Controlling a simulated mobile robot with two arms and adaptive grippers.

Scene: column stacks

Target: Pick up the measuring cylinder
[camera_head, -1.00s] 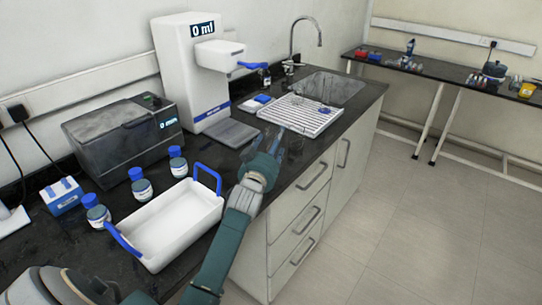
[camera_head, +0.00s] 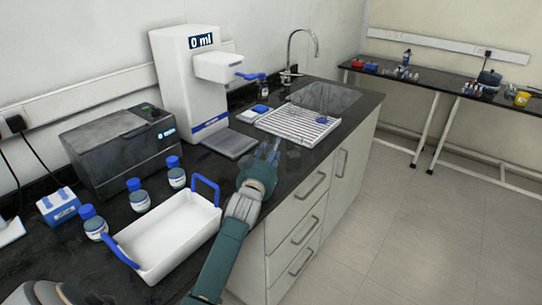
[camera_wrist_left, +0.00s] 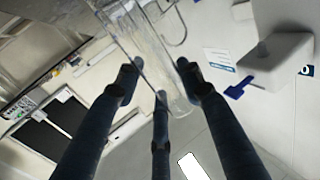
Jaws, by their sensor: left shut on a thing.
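My left gripper (camera_head: 268,152) is above the dark counter, between the white tray and the drying rack. In the left wrist view, its dark fingers (camera_wrist_left: 160,82) are closed around a clear measuring cylinder (camera_wrist_left: 148,45). The cylinder is see-through and looks tilted in that view. In the head view it is too faint to make out clearly by the fingers. My right gripper is not in view.
A white tray with blue handles (camera_head: 177,236) is left of my arm, beside several blue-capped bottles (camera_head: 138,198). A white dispenser reading "0 ml" (camera_head: 182,90) stands behind. The white drying rack (camera_head: 290,124) and sink (camera_head: 325,97) lie beyond.

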